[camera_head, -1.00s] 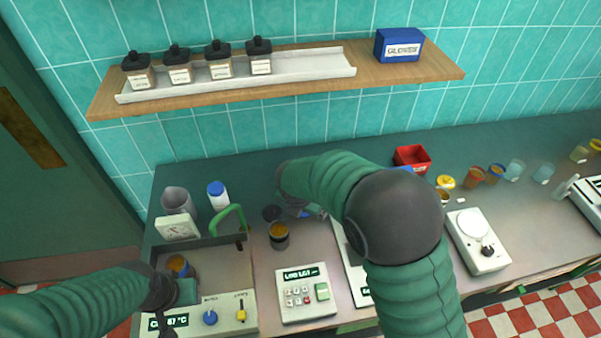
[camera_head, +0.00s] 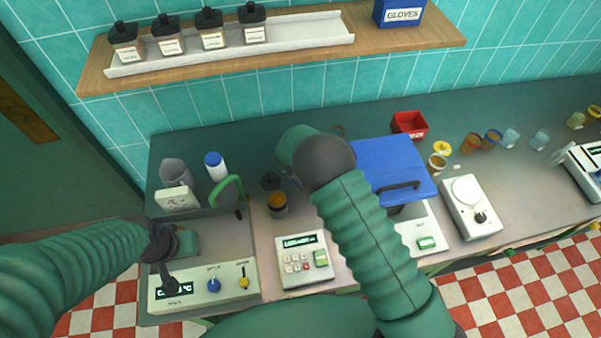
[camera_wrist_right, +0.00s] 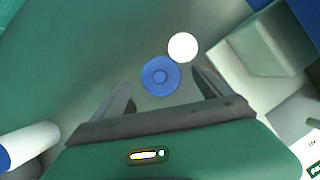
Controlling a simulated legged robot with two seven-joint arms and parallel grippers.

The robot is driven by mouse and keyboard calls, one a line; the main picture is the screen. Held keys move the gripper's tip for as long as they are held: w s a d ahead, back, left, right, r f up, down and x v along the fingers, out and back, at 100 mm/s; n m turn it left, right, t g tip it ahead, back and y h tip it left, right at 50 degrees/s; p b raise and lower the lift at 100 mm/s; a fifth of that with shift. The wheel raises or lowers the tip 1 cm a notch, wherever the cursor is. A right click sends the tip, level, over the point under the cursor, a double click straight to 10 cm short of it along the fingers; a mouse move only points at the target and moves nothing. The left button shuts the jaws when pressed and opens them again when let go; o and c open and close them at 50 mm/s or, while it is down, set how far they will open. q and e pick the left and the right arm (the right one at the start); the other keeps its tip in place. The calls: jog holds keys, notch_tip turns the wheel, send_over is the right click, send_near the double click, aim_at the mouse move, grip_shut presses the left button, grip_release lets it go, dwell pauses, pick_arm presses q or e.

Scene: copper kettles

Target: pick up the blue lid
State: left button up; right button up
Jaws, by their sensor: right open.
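The fingertips appear apart from the lid; the height gap cannot be told. In the head view I cannot make out the lid, and my right arm covers most of that spot. My left gripper (camera_head: 169,270) hangs over the front of the grey bath (camera_head: 250,268); its jaws are not clear.
A white disc (camera_wrist_right: 183,47) lies beside the lid. An amber beaker (camera_head: 278,207), a black disc (camera_head: 270,182) and a blue-capped bottle (camera_head: 216,168) stand to the left.

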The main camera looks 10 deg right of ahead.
jog(key=shift+x, duration=1.2)
jog(key=c, duration=1.4)
